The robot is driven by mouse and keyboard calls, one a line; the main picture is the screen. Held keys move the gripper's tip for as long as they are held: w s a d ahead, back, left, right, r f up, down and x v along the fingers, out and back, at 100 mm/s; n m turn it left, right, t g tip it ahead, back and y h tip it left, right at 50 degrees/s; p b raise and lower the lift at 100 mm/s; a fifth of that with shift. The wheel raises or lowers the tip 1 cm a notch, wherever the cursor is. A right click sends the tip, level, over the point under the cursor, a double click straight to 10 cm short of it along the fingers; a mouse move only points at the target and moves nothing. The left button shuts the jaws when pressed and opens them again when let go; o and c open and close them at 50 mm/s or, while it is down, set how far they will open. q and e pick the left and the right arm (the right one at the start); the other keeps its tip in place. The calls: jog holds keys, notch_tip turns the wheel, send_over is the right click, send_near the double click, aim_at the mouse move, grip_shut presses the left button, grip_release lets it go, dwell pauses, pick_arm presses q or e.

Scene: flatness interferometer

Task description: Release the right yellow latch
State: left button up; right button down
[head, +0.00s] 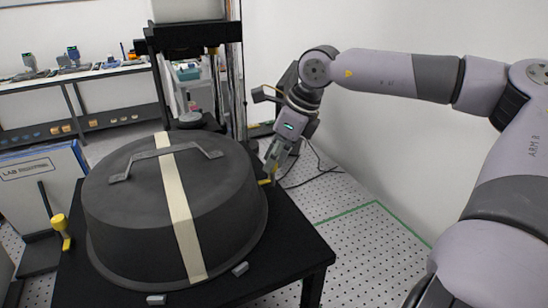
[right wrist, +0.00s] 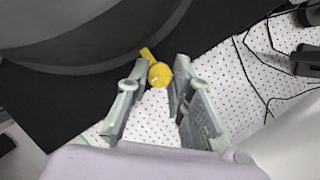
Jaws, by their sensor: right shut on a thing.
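The right yellow latch (head: 264,182) is at the right side of the grey domed cover (head: 115,215), near the black table's right edge. My right gripper (head: 271,170) reaches down to it from the back right and partly covers it in the head view. In the right wrist view, the latch's round yellow end (right wrist: 159,75) and short arm show between the fingertips of my right gripper (right wrist: 160,80), which is shut on it. The latch arm points toward the cover's rim. My left gripper is not in view.
A metal handle (head: 166,155) and a cream strip (head: 178,205) cross the cover's top. A yellow-ended black lever (head: 61,226) stands at the left. Black cables (right wrist: 262,60) lie on the perforated floor at right.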

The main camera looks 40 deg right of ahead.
jog(key=n, duration=0.2)
jog(key=n+g+y, duration=0.1)
jog(key=n, duration=0.1)
jog(key=shift+w+d+n+y, duration=0.1)
jog(key=shift+n+y, duration=0.2)
jog(key=n, duration=0.2)
jog(key=n+g, duration=0.1)
jog(key=n, duration=0.1)
jog(key=shift+w+n+g+y, duration=0.15)
jog(key=shift+n+g+y, duration=0.15)
jog(key=n+g, duration=0.1)
jog(key=n, duration=0.3)
jog(key=shift+w+g+b, duration=0.1)
jog(key=shift+g+b, duration=0.25)
jog(key=shift+g, duration=0.05)
jog(key=shift+n+g, duration=0.7)
jog(key=shift+n, duration=1.6)
jog(key=c, duration=1.4)
grip_release()
jog(key=shift+c, duration=0.2)
